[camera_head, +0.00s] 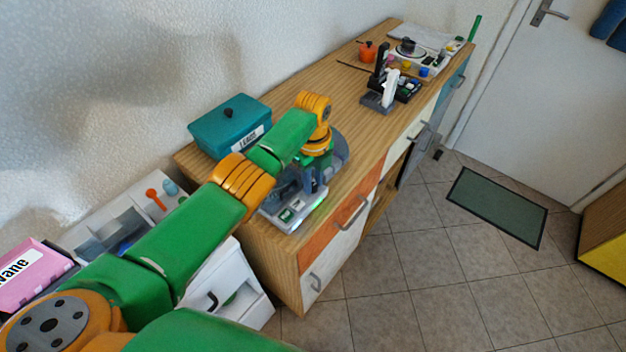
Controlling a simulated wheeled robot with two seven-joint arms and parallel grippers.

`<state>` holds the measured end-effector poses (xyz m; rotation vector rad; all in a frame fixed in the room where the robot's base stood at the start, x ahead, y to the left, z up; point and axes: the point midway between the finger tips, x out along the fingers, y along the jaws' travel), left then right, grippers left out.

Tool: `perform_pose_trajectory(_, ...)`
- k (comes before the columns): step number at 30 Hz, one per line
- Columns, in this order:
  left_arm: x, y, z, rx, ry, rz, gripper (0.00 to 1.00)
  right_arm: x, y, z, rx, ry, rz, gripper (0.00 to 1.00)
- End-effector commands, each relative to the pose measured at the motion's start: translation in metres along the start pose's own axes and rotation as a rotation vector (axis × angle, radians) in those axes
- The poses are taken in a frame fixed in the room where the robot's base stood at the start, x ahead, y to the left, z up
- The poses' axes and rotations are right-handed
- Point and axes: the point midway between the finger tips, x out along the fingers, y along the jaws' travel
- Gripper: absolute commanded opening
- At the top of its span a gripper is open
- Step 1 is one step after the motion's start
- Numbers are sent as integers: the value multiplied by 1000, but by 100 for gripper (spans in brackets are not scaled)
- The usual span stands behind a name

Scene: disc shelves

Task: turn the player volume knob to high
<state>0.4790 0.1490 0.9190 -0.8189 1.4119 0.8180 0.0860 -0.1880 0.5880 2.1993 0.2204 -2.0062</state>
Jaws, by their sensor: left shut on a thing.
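The player (338,160), a grey device with a round part and a pale front panel with a green light, stands near the front end of the wooden cabinet top. My left arm reaches over it from the left and covers much of it. My left gripper (287,186) points down at the player's near part, low over the panel. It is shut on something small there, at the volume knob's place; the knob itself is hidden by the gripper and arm. The knob's setting cannot be read. My right gripper is not in view.
A teal box (229,128) stands close by on the left, against the wall. Farther along the top are a black device with a white item (389,90), an orange pot (367,51) and a turntable-like device (409,48). The middle of the cabinet top (345,100) is clear.

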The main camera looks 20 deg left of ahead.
Motion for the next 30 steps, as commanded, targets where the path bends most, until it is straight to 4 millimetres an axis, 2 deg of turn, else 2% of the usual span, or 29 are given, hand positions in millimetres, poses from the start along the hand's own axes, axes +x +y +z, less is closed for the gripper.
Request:
perform_pose_trajectory(11, -1, 0, 0, 4, 0, -2, 0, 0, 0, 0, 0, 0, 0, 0)
perform_pose_trajectory(12, -1, 0, 0, 4, 0, -2, 34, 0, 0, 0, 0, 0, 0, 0)
perform_pose_trajectory(15, 0, 0, 0, 4, 0, -2, 59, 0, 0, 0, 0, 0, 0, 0)
perform_pose_trajectory(24, -3, 0, 0, 3, -1, -2, 59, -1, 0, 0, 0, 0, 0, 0)
perform_pose_trajectory(28, -29, -1, 1, 4, -3, -5, 59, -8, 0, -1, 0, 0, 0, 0)
perform_pose_trajectory(30, -42, -2, 0, 4, -2, -6, 59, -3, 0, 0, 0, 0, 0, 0)
